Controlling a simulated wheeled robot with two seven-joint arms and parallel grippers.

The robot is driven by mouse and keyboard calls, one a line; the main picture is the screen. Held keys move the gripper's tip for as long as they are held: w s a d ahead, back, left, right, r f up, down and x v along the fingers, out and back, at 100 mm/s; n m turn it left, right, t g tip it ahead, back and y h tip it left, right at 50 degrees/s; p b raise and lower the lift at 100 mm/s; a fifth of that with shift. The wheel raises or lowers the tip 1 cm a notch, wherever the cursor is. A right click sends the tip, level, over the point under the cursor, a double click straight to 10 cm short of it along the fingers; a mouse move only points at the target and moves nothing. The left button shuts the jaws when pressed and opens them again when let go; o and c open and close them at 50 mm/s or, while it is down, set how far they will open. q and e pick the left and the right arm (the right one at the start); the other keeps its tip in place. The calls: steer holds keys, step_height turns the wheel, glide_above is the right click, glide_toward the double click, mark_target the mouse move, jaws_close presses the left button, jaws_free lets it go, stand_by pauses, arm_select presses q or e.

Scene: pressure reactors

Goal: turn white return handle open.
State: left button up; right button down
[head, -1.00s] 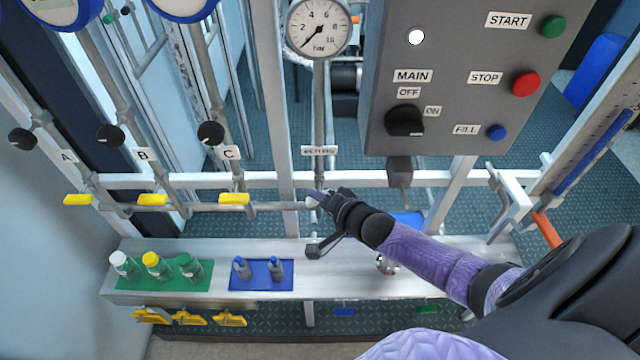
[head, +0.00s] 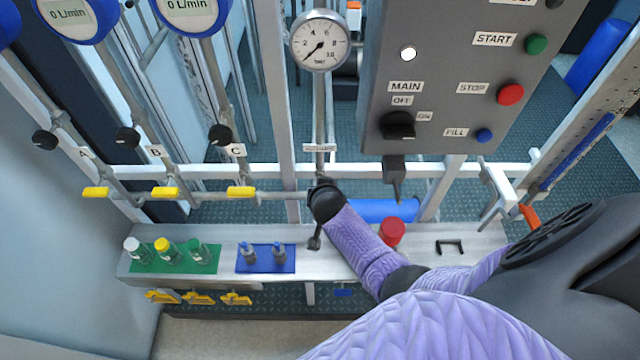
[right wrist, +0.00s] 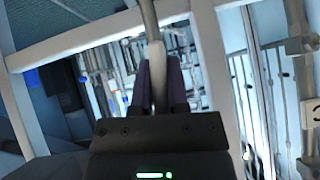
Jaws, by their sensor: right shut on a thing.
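The RETURN label (head: 320,147) sits on a vertical pipe below a round pressure gauge (head: 319,41). My right gripper (head: 322,183) is at this pipe just under the label, at the right end of the horizontal pipe run. In the right wrist view its two dark fingers (right wrist: 160,85) are shut on the pale white return handle (right wrist: 157,68), which stands upright between them in line with the grey pipe. In the head view my gripper and wrist hide the handle, so its exact angle is hard to tell. My left gripper is not in view.
Yellow handles (head: 165,192) line the pipes A, B and C to the left. A grey control box (head: 440,85) hangs at upper right. The bench below holds a green mat (head: 150,266) with bottles, a blue mat (head: 265,267) and a red-topped item (head: 391,232).

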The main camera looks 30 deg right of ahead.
steer(key=shift+n+g+h, duration=0.3)
steer(key=shift+h, duration=0.4)
steer(key=c, duration=0.6)
jaws_free()
steer(key=p+v, duration=0.3)
steer(key=v, duration=0.7)
steer(key=shift+w+d, duration=0.1)
